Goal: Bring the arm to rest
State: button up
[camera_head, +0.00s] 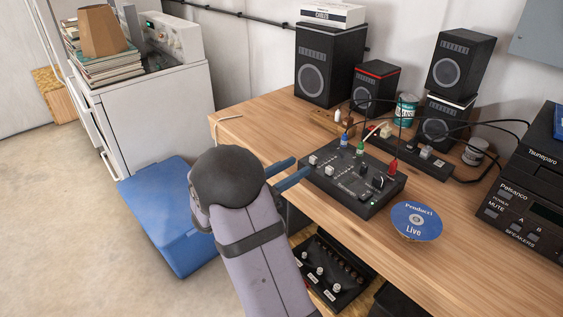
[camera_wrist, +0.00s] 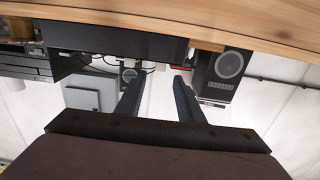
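My gripper (camera_head: 302,165) is at the front edge of the wooden table (camera_head: 475,237), beside the left end of a black mixer box (camera_head: 350,180). Its two blue fingers are apart with nothing visible between them. The wrist view also shows my gripper (camera_wrist: 157,82) open and empty, with the scene upside down. The arm reaches in from the bottom of the head view. I cannot tell whether the fingers touch the mixer box.
A blue disc (camera_head: 416,220) lies right of the mixer. Speakers (camera_head: 325,66) stand at the back, with cables running over the table. A blue bin (camera_head: 165,205) and a white appliance (camera_head: 150,108) are at the left.

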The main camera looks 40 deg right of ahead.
jog(key=w+a+f+n+t+y+p, duration=0.1)
jog(key=w+a+n+t+y+p, duration=0.3)
jog(key=w+a+n+t+y, duration=0.8)
jog(key=s+a+f+n+g+y+p, duration=0.1)
jog(key=s+a+g+y, duration=0.1)
jog(key=a, duration=0.5)
jog(key=s+a+f+g+y+p, duration=0.1)
jog(key=a+y+p, duration=0.15)
jog(key=a, duration=0.55)
jog(key=s+a+f+n+g+y+p, duration=0.1)
jog(key=s+n+g, duration=0.15)
jog(key=s, duration=0.55)
jog(key=s+a+n+g+p, duration=0.15)
jog(key=s+g, duration=0.25)
jog(key=s, duration=0.4)
jog(key=s+a+f+n+g+y, duration=0.1)
jog(key=s+g, duration=0.2)
jog(key=s, duration=0.5)
notch_tip(320, 180, down, 27)
jog(key=b, duration=2.7)
jog(key=shift+w+a, duration=0.25)
